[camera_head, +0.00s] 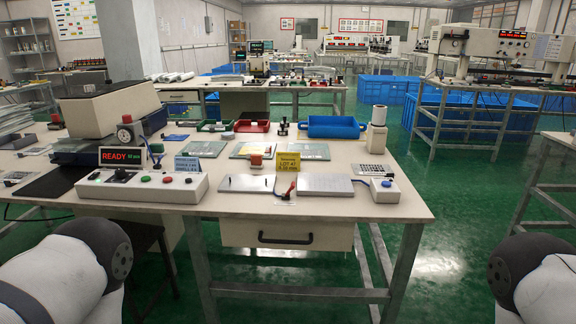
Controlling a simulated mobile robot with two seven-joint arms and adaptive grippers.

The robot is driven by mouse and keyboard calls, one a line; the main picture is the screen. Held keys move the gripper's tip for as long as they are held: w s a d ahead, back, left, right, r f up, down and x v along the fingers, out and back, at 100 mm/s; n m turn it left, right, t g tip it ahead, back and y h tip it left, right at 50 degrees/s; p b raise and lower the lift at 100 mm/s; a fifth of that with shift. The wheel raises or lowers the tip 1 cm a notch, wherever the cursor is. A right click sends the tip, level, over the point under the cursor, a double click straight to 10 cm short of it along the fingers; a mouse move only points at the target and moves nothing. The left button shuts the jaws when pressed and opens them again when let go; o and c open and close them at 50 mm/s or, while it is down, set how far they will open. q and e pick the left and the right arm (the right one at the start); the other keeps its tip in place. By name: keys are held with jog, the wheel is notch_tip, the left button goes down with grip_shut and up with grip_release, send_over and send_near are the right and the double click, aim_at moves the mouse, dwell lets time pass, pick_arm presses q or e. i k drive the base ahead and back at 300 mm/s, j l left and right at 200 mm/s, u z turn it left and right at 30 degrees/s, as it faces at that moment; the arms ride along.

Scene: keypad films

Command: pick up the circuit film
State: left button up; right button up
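Several thin flat sheets lie at the middle of the workbench (396,208). One pale sheet (246,151) is in the centre, and a greenish sheet (313,153) lies to its right, behind a yellow "LOT 47" card (288,162). I cannot tell which sheet is the circuit film. Only upper parts of my two arms show, in the lower left and lower right corners. Both grippers are out of view.
A control box (140,186) with coloured buttons and a "READY" display stands front left. Two grey metal plates (325,187) lie at the front edge. The floor right of the bench is clear.

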aim_at(204, 150)
jog(key=i+j, duration=0.35)
jog(key=i, duration=0.15)
jog(key=i+j, duration=0.35)
jog(key=i, duration=0.15)
jog(key=i+j, duration=0.3)
jog(key=i, duration=0.25)
